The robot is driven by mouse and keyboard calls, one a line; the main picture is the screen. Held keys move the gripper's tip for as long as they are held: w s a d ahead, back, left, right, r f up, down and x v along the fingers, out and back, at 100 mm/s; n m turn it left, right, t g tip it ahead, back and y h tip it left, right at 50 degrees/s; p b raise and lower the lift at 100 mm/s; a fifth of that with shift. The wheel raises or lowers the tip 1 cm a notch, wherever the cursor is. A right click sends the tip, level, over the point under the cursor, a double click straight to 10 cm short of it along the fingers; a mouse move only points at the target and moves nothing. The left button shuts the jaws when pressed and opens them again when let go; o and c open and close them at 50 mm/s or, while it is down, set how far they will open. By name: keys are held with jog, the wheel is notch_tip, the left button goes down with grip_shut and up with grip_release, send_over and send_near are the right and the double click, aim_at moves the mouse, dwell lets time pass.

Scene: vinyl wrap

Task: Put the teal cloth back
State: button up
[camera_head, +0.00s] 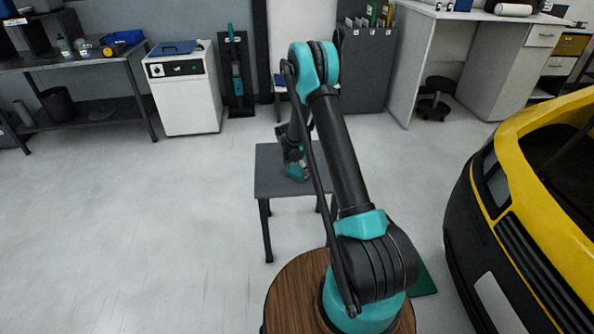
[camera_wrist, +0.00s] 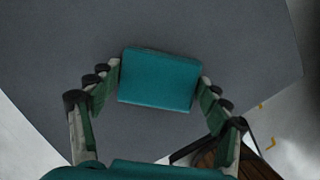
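The teal cloth (camera_wrist: 157,82) is a folded, roughly rectangular block lying on the grey table (camera_wrist: 225,30). In the head view a small teal patch, which looks like the cloth (camera_head: 298,173), shows on the same table (camera_head: 270,185), partly hidden by my gripper (camera_head: 291,153). In the wrist view my gripper (camera_wrist: 159,78) is spread wide, with one fingertip near each short side of the cloth. The gaps are very small, and I cannot tell whether the fingers touch it. The cloth lies flat and shows no sign of being lifted.
A yellow and black car (camera_head: 545,190) stands close on the right. A white cabinet (camera_head: 185,92) and a dark workbench (camera_head: 75,62) stand at the back left. A white desk (camera_head: 425,40) and a black stool (camera_head: 435,105) are at the back right. The left floor is clear.

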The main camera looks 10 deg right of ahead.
jog(key=o, duration=0.4)
jog(key=v, duration=1.2)
jog(key=s+d+r+m, duration=0.3)
jog(key=s+r+m, duration=0.4)
jog(key=s+r, duration=0.15)
jog(key=s+d+r+m, duration=0.1)
jog(key=s+m, duration=0.5)
jog(key=s, duration=0.4)
jog(key=s+d+r+m+t+y, duration=0.1)
jog(key=s+m, duration=0.6)
jog(key=s, duration=0.3)
jog(key=s+d+r+m+y, duration=0.1)
jog(key=s+m, duration=0.6)
jog(key=s, duration=0.3)
jog(key=shift+s+d+r+t, duration=0.25)
jog(key=shift+d+r+t, duration=0.05)
jog(key=shift+d+t, duration=0.1)
